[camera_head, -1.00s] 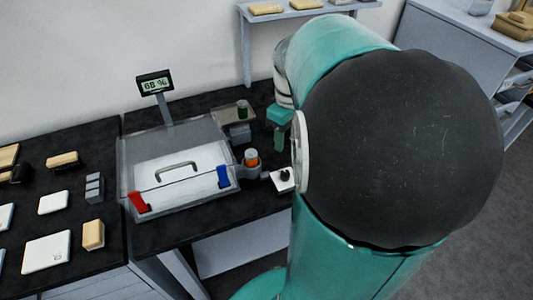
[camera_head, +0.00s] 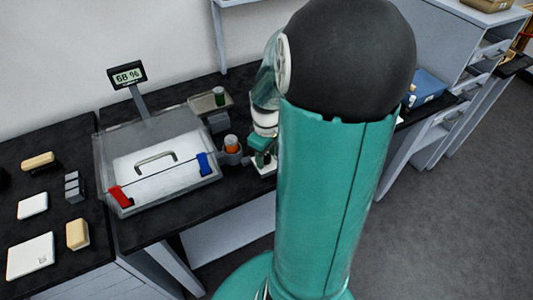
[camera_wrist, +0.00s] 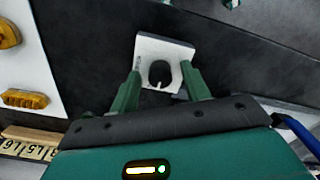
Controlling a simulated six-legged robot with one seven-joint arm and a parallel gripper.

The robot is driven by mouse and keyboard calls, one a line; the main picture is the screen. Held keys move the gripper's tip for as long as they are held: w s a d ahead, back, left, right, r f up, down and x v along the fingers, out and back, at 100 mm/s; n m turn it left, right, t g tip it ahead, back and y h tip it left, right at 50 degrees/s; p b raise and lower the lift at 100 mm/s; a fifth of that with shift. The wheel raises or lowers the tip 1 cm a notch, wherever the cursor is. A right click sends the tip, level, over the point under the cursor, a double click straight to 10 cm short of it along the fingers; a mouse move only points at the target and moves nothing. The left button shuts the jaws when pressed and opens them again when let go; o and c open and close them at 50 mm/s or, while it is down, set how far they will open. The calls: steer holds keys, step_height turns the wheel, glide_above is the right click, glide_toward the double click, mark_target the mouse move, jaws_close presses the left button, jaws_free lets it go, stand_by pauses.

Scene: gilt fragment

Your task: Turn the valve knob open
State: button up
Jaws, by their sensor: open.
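The valve knob (camera_wrist: 159,73) is a small black knob on a white plate (camera_wrist: 150,45). In the wrist view it shows between and just beyond my fingertips. My gripper (camera_wrist: 162,78) is open, with one green finger on each side of the knob; I cannot tell whether either finger touches it. In the head view my gripper (camera_head: 262,158) is low over the plate (camera_head: 264,170), beside the chamber's right side. The knob is hidden there by my gripper.
A clear-lidded chamber (camera_head: 150,150) with a red and a blue latch stands left of my gripper. A display (camera_head: 127,75) reading 68 % rises behind it. An orange-topped jar (camera_head: 232,144) sits close to my gripper. Blocks and white tiles lie on the left table.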

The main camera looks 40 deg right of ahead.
steer(key=c, duration=1)
steer(key=shift+m, duration=0.4)
steer(key=m, duration=0.3)
steer(key=shift+w+m, duration=0.1)
steer(key=shift+m, duration=0.2)
steer(key=m, duration=1.3)
steer(key=shift+m, duration=0.3)
